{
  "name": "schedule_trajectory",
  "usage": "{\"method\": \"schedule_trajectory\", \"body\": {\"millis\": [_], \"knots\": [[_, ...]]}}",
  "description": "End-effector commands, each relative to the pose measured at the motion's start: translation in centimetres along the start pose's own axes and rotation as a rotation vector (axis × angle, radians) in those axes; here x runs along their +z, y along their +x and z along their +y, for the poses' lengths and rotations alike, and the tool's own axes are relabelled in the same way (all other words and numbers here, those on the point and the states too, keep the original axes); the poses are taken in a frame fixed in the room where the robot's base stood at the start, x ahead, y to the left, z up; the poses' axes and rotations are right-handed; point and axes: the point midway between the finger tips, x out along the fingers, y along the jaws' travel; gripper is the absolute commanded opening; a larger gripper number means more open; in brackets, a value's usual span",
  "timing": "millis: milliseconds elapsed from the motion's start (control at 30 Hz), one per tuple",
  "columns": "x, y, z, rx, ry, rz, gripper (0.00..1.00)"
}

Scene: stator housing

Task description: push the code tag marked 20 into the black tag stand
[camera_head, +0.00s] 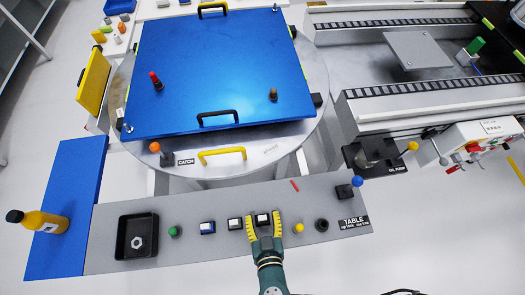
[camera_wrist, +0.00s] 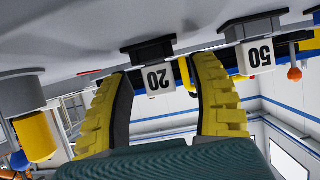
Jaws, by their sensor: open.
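The code tag marked 20 (camera_wrist: 157,78) is a small pale block with black digits, upside down in the wrist view. It sits at the black tag stand (camera_wrist: 148,50) on the console; whether it is fully seated I cannot tell. In the head view the tag (camera_head: 263,218) shows between the yellow fingers of my gripper (camera_head: 264,216). In the wrist view my gripper (camera_wrist: 160,70) is open, one finger on each side of the tag. A gap shows on both sides, wider on the right.
A tag marked 50 (camera_wrist: 258,54) on its own stand is beside it, outside the fingers.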

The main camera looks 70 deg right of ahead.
Motion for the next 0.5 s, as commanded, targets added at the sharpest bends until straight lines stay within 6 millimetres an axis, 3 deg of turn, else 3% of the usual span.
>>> {"method": "schedule_trajectory", "body": {"millis": [500], "knots": [[0.0, -1.6, 0.0, -0.001, -0.001, -0.001, 0.61]]}}
